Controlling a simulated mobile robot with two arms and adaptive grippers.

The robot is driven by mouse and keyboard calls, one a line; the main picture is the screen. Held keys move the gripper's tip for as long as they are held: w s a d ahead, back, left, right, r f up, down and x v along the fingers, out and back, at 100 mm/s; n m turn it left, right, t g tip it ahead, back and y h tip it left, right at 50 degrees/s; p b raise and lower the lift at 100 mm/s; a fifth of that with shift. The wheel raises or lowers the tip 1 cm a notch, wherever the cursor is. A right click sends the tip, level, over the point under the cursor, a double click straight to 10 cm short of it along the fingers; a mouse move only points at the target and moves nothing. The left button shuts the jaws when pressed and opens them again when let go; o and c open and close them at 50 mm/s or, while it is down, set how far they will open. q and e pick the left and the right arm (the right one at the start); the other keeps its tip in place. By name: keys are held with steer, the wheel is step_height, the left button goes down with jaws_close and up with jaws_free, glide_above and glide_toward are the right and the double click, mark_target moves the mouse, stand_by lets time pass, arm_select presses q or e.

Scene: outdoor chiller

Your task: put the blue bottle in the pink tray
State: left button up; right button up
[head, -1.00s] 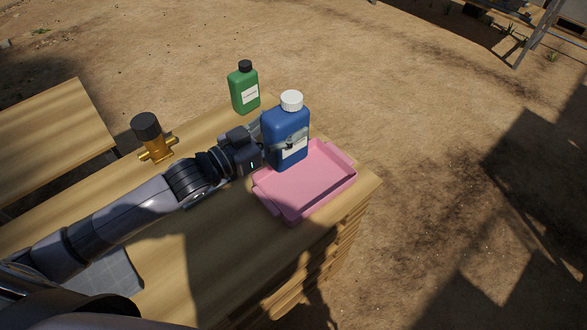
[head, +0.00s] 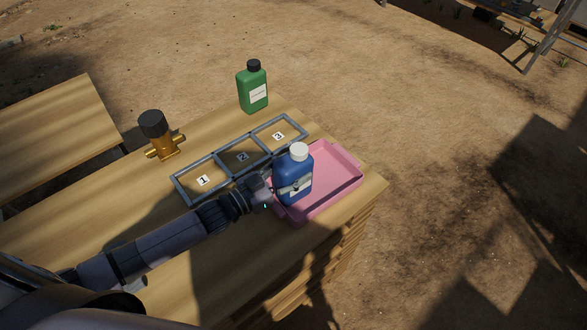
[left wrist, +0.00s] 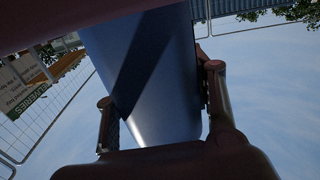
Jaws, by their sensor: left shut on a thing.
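The blue bottle (head: 294,180) has a white cap and a pale label. It is upright at the left part of the pink tray (head: 341,187) in the head view. I cannot tell whether its base touches the tray floor. My left gripper (head: 285,188) is shut on the blue bottle from the left. In the left wrist view the bottle (left wrist: 150,70) stands large between the two fingers (left wrist: 160,112), and both close on its sides. The bottle hides part of the tray. My right gripper is not in view.
A grey frame (head: 208,158) with three numbered compartments lies behind my arm. A green bottle (head: 253,92) stands at the table's back edge. A brass valve with a black cap (head: 158,136) stands at the left. The tray's right part is empty.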

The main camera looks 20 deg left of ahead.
arm_select(q)
steer(key=shift+r, duration=0.1)
steer(key=shift+f, duration=0.2)
steer(key=o, duration=1.4)
steer(key=shift+o, duration=0.2)
steer(key=shift+r, duration=0.25)
steer(key=v, duration=1.2)
steer(key=shift+b, duration=0.45)
